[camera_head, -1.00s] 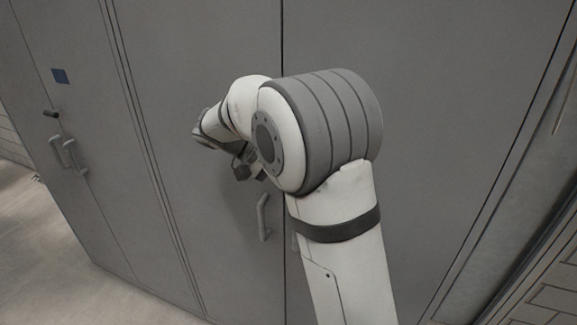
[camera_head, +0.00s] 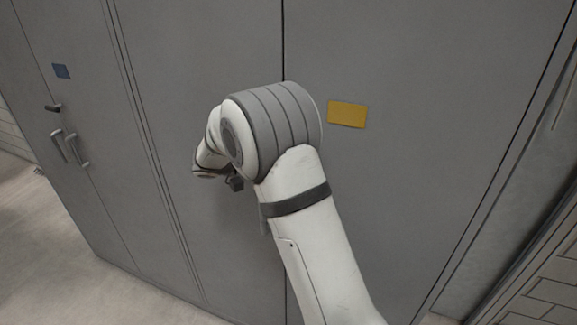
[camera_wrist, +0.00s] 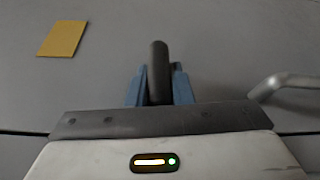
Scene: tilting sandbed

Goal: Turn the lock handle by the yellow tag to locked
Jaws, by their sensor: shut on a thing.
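The yellow tag (camera_head: 347,113) is on the grey cabinet door, right of my arm in the head view. It also shows at the upper left of the wrist view (camera_wrist: 62,38). The lock handle (camera_wrist: 160,55) is a dark round bar in the wrist view. My gripper (camera_wrist: 158,83) has its blue fingers on either side of the bar, shut on it. The bar's far end sticks out beyond the fingertips; its base is hidden. In the head view my arm hides the lock handle and the fingers.
A silver pull handle (camera_wrist: 285,82) stands to the right of my gripper in the wrist view. Floor (camera_head: 40,245) shows at lower left.

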